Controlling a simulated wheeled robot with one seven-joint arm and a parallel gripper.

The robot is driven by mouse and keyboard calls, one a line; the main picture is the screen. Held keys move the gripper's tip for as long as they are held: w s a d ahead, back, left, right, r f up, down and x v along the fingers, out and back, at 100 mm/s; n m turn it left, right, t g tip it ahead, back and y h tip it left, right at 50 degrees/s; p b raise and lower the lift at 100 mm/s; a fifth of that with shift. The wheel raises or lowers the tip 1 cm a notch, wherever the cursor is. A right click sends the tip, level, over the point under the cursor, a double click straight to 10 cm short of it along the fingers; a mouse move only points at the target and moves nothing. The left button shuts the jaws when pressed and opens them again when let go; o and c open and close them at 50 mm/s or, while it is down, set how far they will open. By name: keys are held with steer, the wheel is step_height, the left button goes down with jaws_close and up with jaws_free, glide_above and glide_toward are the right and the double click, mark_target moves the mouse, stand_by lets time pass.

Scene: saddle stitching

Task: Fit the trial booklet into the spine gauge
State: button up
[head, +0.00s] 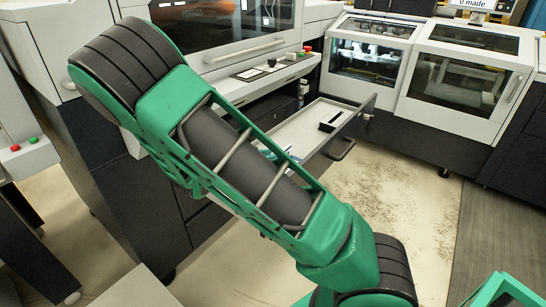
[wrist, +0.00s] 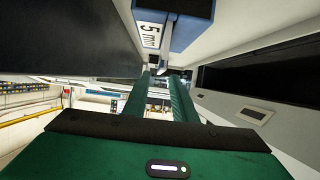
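In the wrist view, my gripper (wrist: 162,80) has its two green fingers apart, with a gap between them and background showing through. I see nothing held between them. A blue block with a white label reading "5 m" (wrist: 150,38) is just beyond the fingertips at the top; it may be the spine gauge. In the head view my green arm hides the gripper. A small blue-and-white item (head: 291,151) shows in the open drawer, partly behind my arm; I cannot tell whether it is the trial booklet.
Grey machines stand behind, with a windowed white cabinet (head: 411,105) at right.

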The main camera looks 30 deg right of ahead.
steer(key=v, duration=0.5)
steer(key=shift+s+a+r, duration=0.1)
steer(key=shift+a+r, duration=0.1)
steer(key=shift+a, duration=0.1)
